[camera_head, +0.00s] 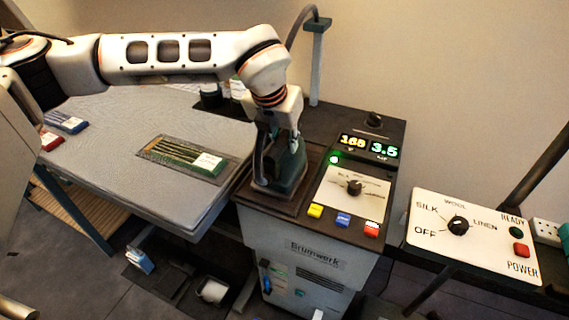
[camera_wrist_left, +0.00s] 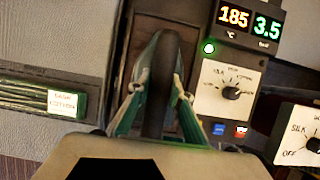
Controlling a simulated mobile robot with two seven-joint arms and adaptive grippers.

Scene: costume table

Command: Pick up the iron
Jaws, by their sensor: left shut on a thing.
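The iron (camera_head: 290,172) is dark green and sits on the dark rest (camera_head: 262,200) on top of the steam station. My left gripper (camera_head: 280,138) reaches down over the iron from above. In the left wrist view its two fingers (camera_wrist_left: 160,90) are closed against the sides of the handle. The iron looks level and still on the rest. My right gripper is in neither view.
The grey padded ironing table (camera_head: 115,150) lies left, with a tray of green strips (camera_head: 185,158) on it. The station has lit displays (camera_head: 368,146) and a knob panel (camera_head: 350,190). A second control panel (camera_head: 470,250) stands right. A hose post (camera_head: 316,70) rises behind the iron.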

